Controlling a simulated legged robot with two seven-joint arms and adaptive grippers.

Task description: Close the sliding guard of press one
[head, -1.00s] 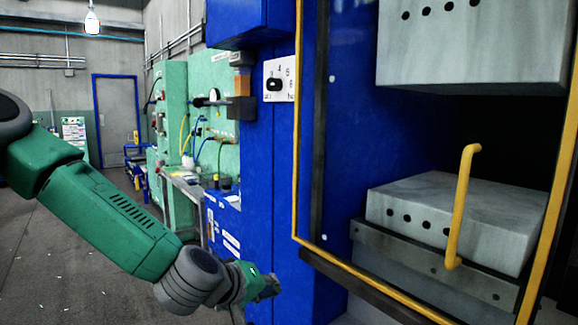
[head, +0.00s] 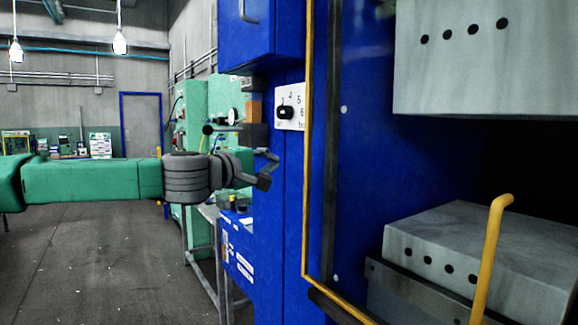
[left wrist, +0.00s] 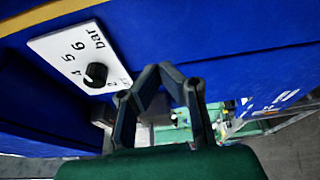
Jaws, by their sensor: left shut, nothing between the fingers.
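The blue press (head: 400,170) fills the right side of the head view. A thin yellow frame (head: 306,150) edges its opening, and a yellow bar handle (head: 490,255) stands in front of the lower grey block (head: 450,255). The frame's right side is outside the view. The handle's lower end is cut off. My left gripper (head: 266,172) is shut and empty, beside the press's blue front column, left of the frame and well away from the handle. In the left wrist view its fingertips (left wrist: 160,70) meet near the pressure dial; I cannot tell whether they touch the column.
A white dial plate (head: 291,112) with a black knob sits on the column just above my gripper. A blue box (head: 252,35) juts out above it. A green machine (head: 190,110) and a metal bench stand behind. The floor at left is open.

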